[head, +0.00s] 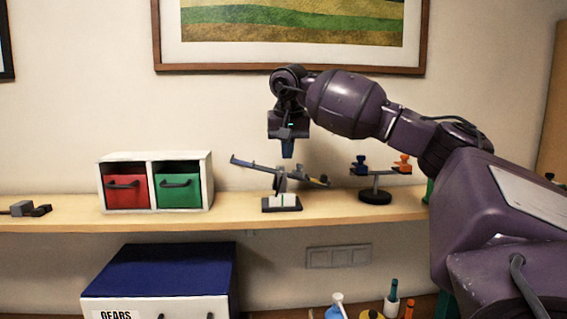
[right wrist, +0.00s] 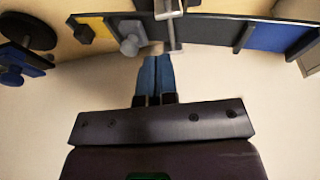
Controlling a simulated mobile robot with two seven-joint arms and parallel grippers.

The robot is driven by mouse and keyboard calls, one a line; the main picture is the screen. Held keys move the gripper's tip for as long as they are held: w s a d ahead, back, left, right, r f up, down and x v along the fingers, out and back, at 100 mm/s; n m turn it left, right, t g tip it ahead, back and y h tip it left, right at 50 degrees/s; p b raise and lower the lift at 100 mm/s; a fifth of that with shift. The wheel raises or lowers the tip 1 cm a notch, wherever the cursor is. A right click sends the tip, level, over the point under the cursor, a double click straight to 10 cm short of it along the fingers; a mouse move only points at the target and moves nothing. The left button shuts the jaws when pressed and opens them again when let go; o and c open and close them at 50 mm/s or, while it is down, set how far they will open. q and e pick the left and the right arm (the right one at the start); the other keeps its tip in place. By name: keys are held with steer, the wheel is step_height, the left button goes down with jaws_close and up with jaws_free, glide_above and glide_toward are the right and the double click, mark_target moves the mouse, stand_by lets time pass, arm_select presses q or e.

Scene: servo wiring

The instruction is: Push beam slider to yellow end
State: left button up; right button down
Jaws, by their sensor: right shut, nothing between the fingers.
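The beam (head: 258,166) stands on a shelf on a grey stand (head: 281,185) with a dark base. It is tilted, its blue end up at the left and its yellow end (head: 323,181) down at the right. In the right wrist view the yellow section (right wrist: 96,29) is at the left and the blue section (right wrist: 278,37) at the right. A grey knob, apparently the slider (right wrist: 131,45), sits beside the yellow section. My right gripper (head: 287,154) is shut and empty above the beam's middle; its blue fingertips (right wrist: 156,60) appear close to the knob. My left gripper is out of view.
A small balance (head: 375,196) with blue and orange pieces stands right of the beam. A white cabinet (head: 152,160) with red and green drawers stands left. Grey pieces (head: 22,208) lie at the shelf's far left. Bare shelf (head: 235,208) lies between cabinet and beam stand.

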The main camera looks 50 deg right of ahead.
steer(key=shift+w+a+r, duration=0.1)
steer(key=shift+a+r, duration=0.05)
steer(key=shift+r, duration=0.75)
steer(key=shift+w+a+r, duration=0.1)
steer(key=shift+r, duration=0.75)
